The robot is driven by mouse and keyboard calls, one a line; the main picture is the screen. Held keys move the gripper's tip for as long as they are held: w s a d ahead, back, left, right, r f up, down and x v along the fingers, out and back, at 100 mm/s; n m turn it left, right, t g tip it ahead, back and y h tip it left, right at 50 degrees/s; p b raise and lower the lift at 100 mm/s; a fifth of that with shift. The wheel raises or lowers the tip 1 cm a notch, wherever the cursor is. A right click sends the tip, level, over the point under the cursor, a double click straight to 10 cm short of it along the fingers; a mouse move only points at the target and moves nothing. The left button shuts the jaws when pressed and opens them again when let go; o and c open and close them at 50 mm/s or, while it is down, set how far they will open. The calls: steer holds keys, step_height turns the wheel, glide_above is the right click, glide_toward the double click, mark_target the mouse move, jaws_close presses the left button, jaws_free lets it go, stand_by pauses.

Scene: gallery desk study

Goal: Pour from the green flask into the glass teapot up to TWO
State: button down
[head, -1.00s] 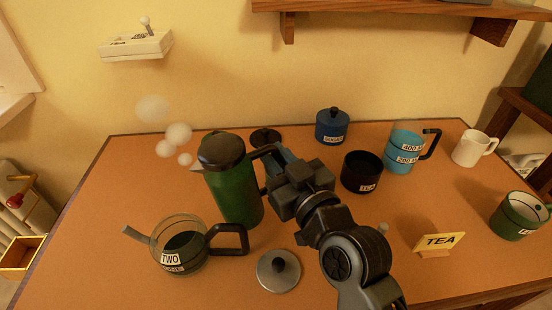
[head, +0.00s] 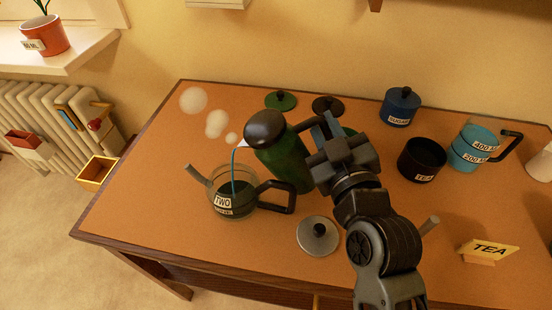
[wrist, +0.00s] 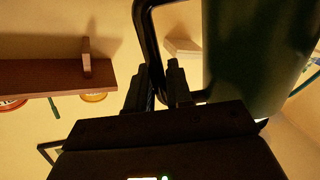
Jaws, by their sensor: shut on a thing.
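The green flask (head: 280,162) has a dark lid and tilts left over the glass teapot (head: 256,193). A thin blue stream (head: 234,168) runs from its spout into the teapot. The teapot stands upright with a dark handle on the right, a TWO label (head: 223,202) and a lower label too small to read. Dark contents show inside; their exact level against TWO is unclear. My gripper (head: 326,131) is shut on the flask's dark handle, right of the body. In the wrist view my gripper (wrist: 162,82) holds that handle beside the green flask body (wrist: 252,55).
A loose glass-and-black lid (head: 318,236) lies right of the teapot. Green (head: 281,100) and black (head: 327,106) lids lie behind. The blue sugar pot (head: 400,106), TEA pot (head: 421,159), blue measuring cup (head: 473,148) and TEA sign (head: 488,250) stand right.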

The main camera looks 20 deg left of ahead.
mark_target(316, 121)
steer(key=shift+r, duration=0.2)
steer(key=shift+s+d+r+n, duration=0.1)
steer(key=shift+r+n, duration=0.2)
steer(key=shift+n+b, duration=0.5)
steer(key=shift+b, duration=0.05)
stand_by(0.5)
steer(key=shift+s+a+r+n, duration=0.1)
steer(key=shift+a+r+n, duration=0.1)
steer(key=shift+r+n, duration=0.15)
stand_by(0.7)
steer(key=shift+f+b, duration=0.15)
steer(key=shift+b, duration=0.35)
steer(key=shift+s+a+n, duration=0.1)
steer(key=shift+n, duration=0.35)
steer(key=shift+s+a+r, duration=0.1)
steer(key=shift+r, duration=0.2)
stand_by(0.5)
steer(key=shift+f+b, duration=0.2)
steer(key=shift+b, duration=0.35)
steer(key=shift+s+a+r+n, duration=0.15)
steer(key=shift+a+r+n, duration=0.05)
steer(key=shift+r+n, duration=0.3)
steer(key=shift+s+a+r+n, duration=0.15)
steer(key=shift+a+r+n, duration=0.05)
steer(key=shift+r+n, duration=0.3)
stand_by(2.1)
